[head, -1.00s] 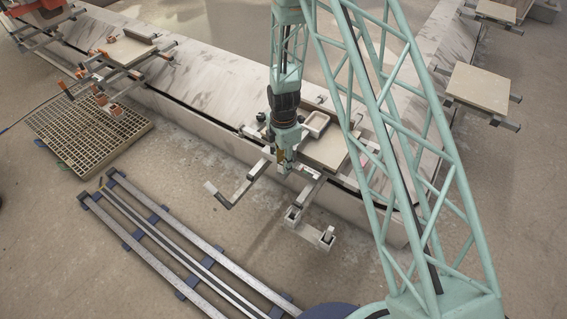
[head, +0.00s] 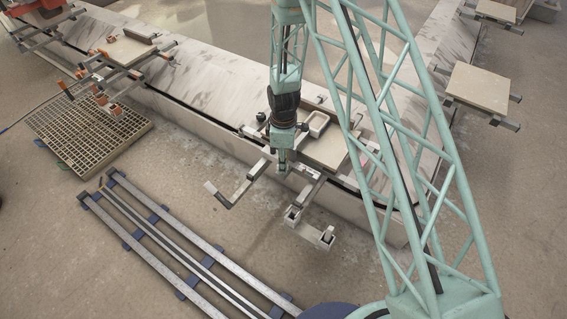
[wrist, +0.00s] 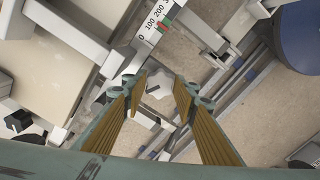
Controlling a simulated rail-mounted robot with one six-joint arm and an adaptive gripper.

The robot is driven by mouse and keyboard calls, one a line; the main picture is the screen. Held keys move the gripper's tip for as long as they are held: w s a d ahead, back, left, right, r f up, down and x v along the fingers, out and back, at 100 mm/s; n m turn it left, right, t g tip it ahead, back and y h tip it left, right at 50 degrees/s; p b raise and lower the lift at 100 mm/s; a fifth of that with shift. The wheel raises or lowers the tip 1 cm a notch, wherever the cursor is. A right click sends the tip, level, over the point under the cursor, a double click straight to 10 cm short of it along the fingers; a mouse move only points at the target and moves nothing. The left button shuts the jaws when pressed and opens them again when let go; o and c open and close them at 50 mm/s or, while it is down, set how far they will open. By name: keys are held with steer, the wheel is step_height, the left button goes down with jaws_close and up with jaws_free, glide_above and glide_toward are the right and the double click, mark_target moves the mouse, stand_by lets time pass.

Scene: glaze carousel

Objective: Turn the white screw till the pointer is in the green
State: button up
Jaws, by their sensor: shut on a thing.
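The white screw (wrist: 159,86) has a lobed head and shows between the two fingertips in the wrist view. My gripper (wrist: 160,92) has its ribbed yellow-brown fingers on either side of the screw, shut on it. In the head view my gripper (head: 282,170) points down at the metal frame at the table's front edge, and its fingers hide the screw there. A white scale (wrist: 151,28) with black numbers from 0 upward lies just beyond the screw in the wrist view. A small red pointer (wrist: 163,28) and a green patch (wrist: 168,21) are close together beside it; their exact overlap is too small to tell.
A bracket (head: 310,230) juts out in front. Floor rails (head: 165,245) lie further forward.

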steer(key=shift+m, duration=1.1)
steer(key=o, duration=0.8)
steer(key=shift+o, duration=0.2)
steer(key=shift+n, duration=0.5)
